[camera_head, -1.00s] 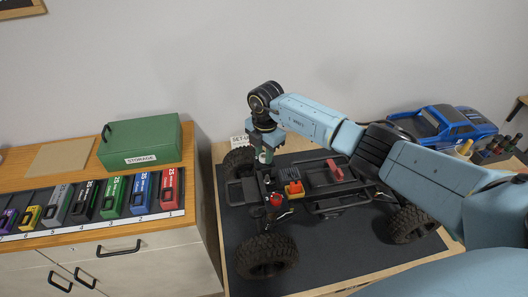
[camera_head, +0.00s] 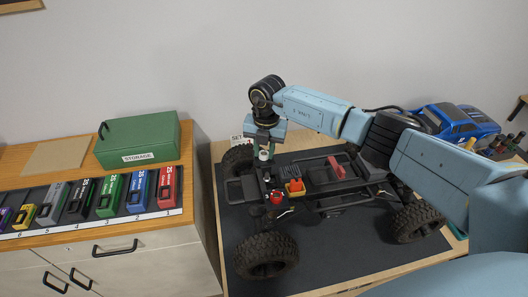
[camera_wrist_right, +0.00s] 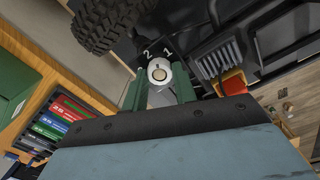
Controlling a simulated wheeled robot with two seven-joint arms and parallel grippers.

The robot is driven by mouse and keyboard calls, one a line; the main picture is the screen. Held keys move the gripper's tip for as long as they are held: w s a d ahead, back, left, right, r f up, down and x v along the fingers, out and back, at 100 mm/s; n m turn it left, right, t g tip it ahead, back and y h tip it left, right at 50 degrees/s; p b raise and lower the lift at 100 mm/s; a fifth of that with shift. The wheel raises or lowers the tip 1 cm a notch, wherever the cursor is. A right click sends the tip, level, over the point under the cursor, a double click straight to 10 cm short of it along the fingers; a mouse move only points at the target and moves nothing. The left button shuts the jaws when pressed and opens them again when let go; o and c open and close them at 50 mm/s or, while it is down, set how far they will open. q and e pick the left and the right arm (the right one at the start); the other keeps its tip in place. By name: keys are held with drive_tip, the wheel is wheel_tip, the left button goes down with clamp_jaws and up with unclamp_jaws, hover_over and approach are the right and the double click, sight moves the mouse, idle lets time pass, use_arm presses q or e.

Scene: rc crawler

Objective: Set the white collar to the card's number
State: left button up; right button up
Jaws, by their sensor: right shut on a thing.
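The white collar (camera_wrist_right: 158,71) is a small pale cylinder on the crawler chassis (camera_head: 325,175). My right gripper (camera_head: 264,153) comes down on it from above and is shut on it. In the right wrist view the green fingers of my right gripper (camera_wrist_right: 158,86) stand on either side of the collar. The numbers 2 and 1 (camera_wrist_right: 167,50) are marked beside it; other marks are hidden. My left gripper is not in view.
A red cap (camera_head: 276,197) and an orange part (camera_head: 296,187) sit on the chassis near the gripper. Big tyres (camera_head: 266,255) stand at its corners. A green storage box (camera_head: 138,139) and coloured packs (camera_head: 110,195) are on the left cabinet. A blue truck body (camera_head: 455,122) lies behind.

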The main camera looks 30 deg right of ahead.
sight(267, 152)
drive_tip(key=n+b, duration=0.2)
drive_tip(key=n, duration=0.2)
drive_tip(key=shift+n, duration=0.3)
drive_tip(key=n+b, duration=0.2)
drive_tip(key=n, duration=0.2)
drive_tip(key=shift+d+n, duration=0.1)
drive_tip(key=shift+n, duration=0.2)
drive_tip(key=n+b, duration=0.2)
drive_tip(key=n, duration=0.2)
drive_tip(key=shift+w+n+b, duration=0.1)
drive_tip(key=shift+n+b, duration=0.2)
drive_tip(key=shift+r+n+b, duration=0.1)
drive_tip(key=shift+n+b, duration=0.65)
drive_tip(key=shift+n, duration=1.05)
drive_tip(key=o, duration=1)
drive_tip(key=shift+c, duration=0.2)
wheel_tip(267, 152, up, 13)
drive_tip(key=shift+d+r, duration=0.15)
drive_tip(key=shift+d, duration=0.2)
